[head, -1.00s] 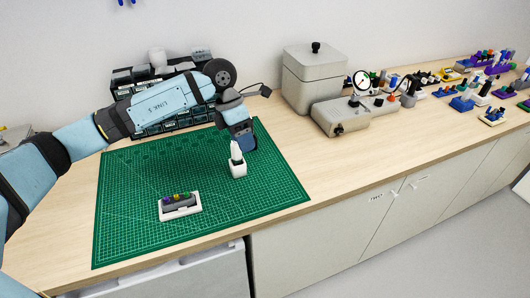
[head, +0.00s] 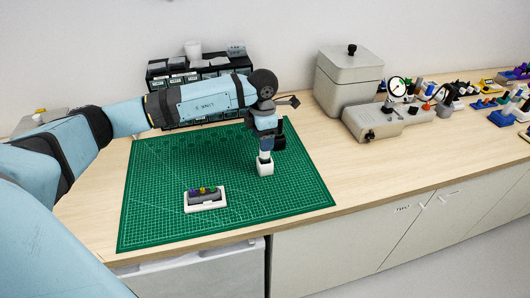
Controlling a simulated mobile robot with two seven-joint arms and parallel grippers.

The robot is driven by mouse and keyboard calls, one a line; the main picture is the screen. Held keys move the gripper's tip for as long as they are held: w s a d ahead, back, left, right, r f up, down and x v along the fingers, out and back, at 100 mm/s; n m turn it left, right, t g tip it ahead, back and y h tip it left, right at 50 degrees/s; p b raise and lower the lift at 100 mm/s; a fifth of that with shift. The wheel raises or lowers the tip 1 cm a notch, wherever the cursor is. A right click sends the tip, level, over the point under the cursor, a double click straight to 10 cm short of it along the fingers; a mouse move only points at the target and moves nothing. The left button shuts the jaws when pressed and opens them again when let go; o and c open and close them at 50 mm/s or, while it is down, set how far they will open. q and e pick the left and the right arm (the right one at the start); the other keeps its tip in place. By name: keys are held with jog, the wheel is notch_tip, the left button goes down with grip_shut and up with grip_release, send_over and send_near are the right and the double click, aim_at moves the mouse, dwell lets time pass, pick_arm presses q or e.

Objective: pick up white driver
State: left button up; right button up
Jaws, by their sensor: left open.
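The white driver (head: 265,156) stands upright in a small white holder (head: 265,169) on the green cutting mat (head: 160,222). My left gripper (head: 266,147) points down right over the driver. It is open, with its fingers around or beside the upper part of the driver; I cannot tell which. The driver's top is hidden by the gripper. My right gripper is not in view.
A white tray (head: 205,207) with a dark piece and small coloured parts lies front left on the mat. A black drawer rack (head: 170,72) stands behind my arm. A grey box (head: 348,80) and a dial gauge fixture (head: 372,121) stand to the right.

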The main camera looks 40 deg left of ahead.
pick_arm(q)
jog(key=f, duration=0.2)
jog(key=f+p, duration=0.1)
jog(key=shift+d+f, duration=0.35)
jog(key=shift+f, duration=0.5)
jog(key=c, duration=1)
jog(key=shift+r, duration=0.1)
notch_tip(320, 180, up, 20)
jog(key=b, duration=0.2)
